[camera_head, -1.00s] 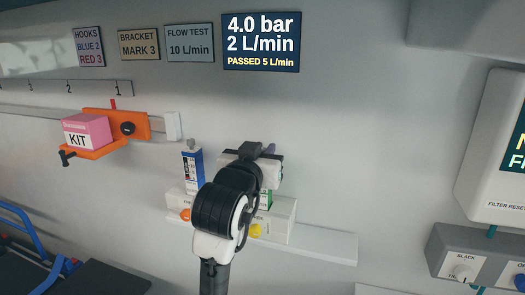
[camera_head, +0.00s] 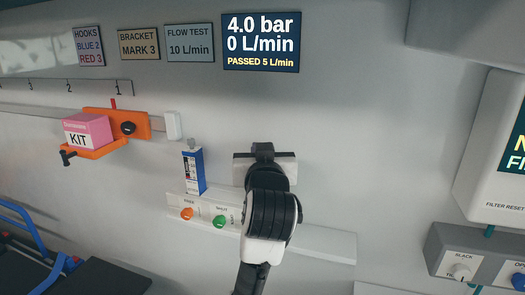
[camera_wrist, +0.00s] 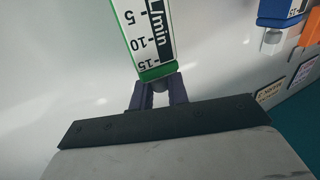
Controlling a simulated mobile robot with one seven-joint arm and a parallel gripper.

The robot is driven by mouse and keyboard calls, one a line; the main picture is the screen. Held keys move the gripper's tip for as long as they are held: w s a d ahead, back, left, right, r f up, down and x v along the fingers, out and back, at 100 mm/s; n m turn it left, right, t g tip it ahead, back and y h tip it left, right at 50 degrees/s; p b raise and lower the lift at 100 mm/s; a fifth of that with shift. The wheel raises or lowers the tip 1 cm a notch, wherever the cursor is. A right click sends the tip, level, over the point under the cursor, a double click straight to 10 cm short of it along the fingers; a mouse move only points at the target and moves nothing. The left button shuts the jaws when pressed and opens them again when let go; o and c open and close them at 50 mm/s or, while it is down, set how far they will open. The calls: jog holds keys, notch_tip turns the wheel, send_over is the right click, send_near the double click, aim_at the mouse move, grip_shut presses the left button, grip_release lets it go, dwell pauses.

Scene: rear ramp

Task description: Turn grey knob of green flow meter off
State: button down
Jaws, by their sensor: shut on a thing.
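The green flow meter shows upside down in the wrist view (camera_wrist: 150,35), with a white scale marked in L/min and a green end. Its grey knob (camera_wrist: 158,82) sits at that end, between the two purple fingers of my gripper (camera_wrist: 158,93). The gripper is shut on the knob. In the head view my gripper (camera_head: 264,160) and wrist stand in front of the green flow meter and hide it. The wall display (camera_head: 261,42) reads 4.0 bar, 0 L/min, PASSED 5 L/min.
A blue flow meter (camera_head: 194,172) stands to the left of my gripper. Below it a white panel carries an orange knob (camera_head: 187,214) and a green knob (camera_head: 219,222). An orange bracket (camera_head: 136,122) with a pink kit box (camera_head: 87,131) is on the rail further left.

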jog(key=c, duration=1.4)
grip_release()
jog(key=shift+c, duration=0.2)
jog(key=shift+s, duration=0.1)
jog(key=s+b, duration=1)
jog(key=s, duration=0.3)
jog(key=shift+s+d, duration=0.25)
jog(key=shift+d, duration=0.05)
